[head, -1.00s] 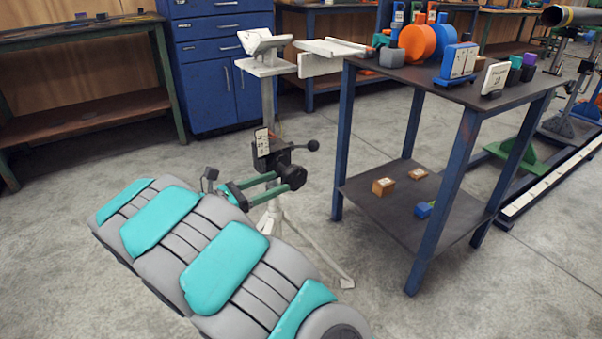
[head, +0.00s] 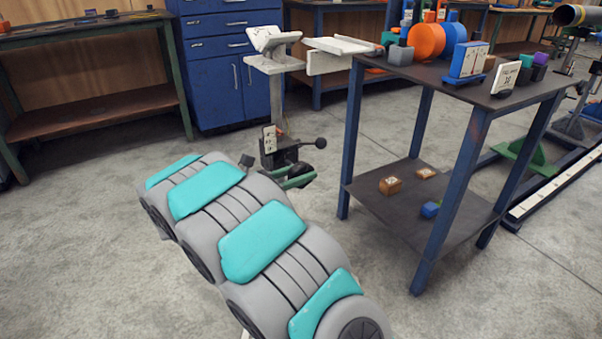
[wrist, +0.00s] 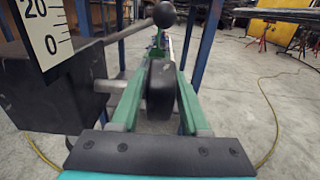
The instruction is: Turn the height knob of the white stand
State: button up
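The white stand (head: 276,98) stands upright left of the blue-legged table, with a white V-shaped rest (head: 272,41) on top. Its black clamp block (head: 280,152) carries a white scale plate (head: 269,138), which also shows in the wrist view (wrist: 46,33). The black height knob (wrist: 161,90) sits on a short shaft to the right of the block. My gripper (wrist: 164,72) has its two green fingers on either side of the knob, with narrow gaps seeming to remain. In the head view my forearm hides much of the gripper and lower stand.
A lever with a black ball (wrist: 164,14) sticks out just above the knob. The blue-legged table (head: 462,150) with coloured parts on it stands close on the right. A blue cabinet (head: 228,85) is behind. Floor at front left is clear.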

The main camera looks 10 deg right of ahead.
grip_shut()
jog(key=shift+r, duration=0.1)
jog(key=shift+r+p, duration=0.15)
jog(key=shift+p, duration=0.45)
jog(key=p, duration=0.1)
jog(key=y+p, duration=0.1)
jog(key=shift+d+r+g+y+p, duration=0.1)
jog(key=shift+r+g+y+p, duration=0.2)
jog(key=shift+p, duration=0.1)
jog(key=shift+f+g+y+p, duration=0.15)
jog(key=shift+g+y+p, duration=0.15)
jog(key=shift+y+p, duration=0.7)
jog(key=shift+d+f+y+p, duration=0.1)
jog(key=shift+f+y+p, duration=0.2)
jog(key=shift+p, duration=0.55)
jog(key=shift+f, duration=0.15)
